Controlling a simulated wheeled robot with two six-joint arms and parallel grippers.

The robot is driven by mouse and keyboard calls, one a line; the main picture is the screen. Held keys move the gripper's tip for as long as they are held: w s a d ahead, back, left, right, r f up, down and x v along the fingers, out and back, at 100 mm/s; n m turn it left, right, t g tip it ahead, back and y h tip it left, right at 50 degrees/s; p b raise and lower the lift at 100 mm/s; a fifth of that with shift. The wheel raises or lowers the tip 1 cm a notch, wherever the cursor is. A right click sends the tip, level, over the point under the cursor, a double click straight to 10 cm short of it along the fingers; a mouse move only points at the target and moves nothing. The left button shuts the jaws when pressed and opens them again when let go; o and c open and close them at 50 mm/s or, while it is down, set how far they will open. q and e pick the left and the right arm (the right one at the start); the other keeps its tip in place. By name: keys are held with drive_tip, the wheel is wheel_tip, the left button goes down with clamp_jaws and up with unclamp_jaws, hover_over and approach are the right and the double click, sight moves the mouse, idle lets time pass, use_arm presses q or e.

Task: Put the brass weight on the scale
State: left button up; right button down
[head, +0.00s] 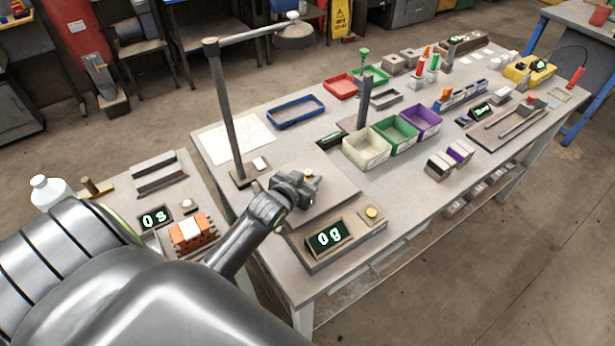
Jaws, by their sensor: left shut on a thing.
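The scale has a flat grey-brown plate (338,196) and a front panel whose display (327,238) reads "0 g". A round yellow button (371,212) sits on that panel, right of the display. My left gripper (306,188) is over the plate, and its arm comes in from the lower left. It is shut on a small brass-coloured thing, the brass weight (310,175), which shows only in part at the jaws. I cannot tell how high the weight is above the plate. My right gripper is not in view.
A lamp on a tall post (224,120) stands at the plate's left back. Cream (366,160), green (394,146) and purple (422,131) bins stand behind and to the right. A side table holds a "0 s" timer (154,218) and small bricks (190,236).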

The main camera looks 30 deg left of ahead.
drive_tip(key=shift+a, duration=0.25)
use_arm(q)
drive_tip(key=o, duration=1.1)
drive_tip(key=shift+f, duration=0.1)
drive_tip(key=shift+s, duration=0.15)
drive_tip(key=b+v, duration=0.1)
drive_tip(key=v, duration=1.1)
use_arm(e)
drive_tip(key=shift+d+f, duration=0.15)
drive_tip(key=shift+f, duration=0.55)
